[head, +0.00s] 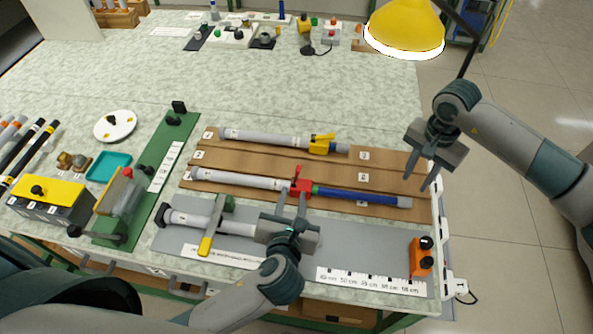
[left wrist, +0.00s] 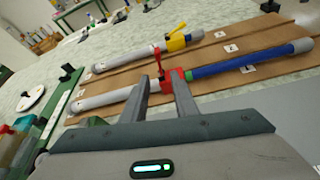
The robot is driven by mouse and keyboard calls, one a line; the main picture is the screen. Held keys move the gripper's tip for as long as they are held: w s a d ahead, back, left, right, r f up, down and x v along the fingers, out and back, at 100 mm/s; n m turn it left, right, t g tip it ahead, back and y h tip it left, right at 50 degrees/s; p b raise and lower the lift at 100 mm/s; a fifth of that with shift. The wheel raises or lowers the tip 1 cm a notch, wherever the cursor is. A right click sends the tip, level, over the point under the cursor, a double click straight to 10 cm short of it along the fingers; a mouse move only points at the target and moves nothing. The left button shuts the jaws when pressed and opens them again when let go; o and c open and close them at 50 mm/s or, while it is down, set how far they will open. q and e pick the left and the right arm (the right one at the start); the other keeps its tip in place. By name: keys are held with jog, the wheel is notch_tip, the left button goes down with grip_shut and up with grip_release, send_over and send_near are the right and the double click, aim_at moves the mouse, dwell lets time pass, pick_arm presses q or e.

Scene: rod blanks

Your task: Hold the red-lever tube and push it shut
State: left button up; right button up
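The red-lever tube lies on the brown grooved board (head: 388,165). It has a grey section (head: 240,179), a red collar with lever (head: 302,186), then a blue section (head: 360,197) with a grey end at the right. In the left wrist view the red collar (left wrist: 167,80) shows between my fingertips. My left gripper (head: 292,192) is open at the near side of the tube, by the collar; I cannot tell whether it touches. My right gripper (head: 418,183) is open and empty, fingers down, above and just beyond the blue section's right end.
A yellow-lever tube (head: 265,138) lies behind on the board. In front, a grey tube (head: 188,219) lies on a grey mat (head: 345,245) under a yellow-handled green clamp (head: 213,228). An orange block (head: 421,257) stands near right. A yellow lamp (head: 404,28) hangs behind my right arm.

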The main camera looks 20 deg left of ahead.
pick_arm(q)
jog(key=x, duration=1.5)
jog(key=shift+s, duration=0.1)
jog(key=shift+c, duration=0.7)
grip_shut()
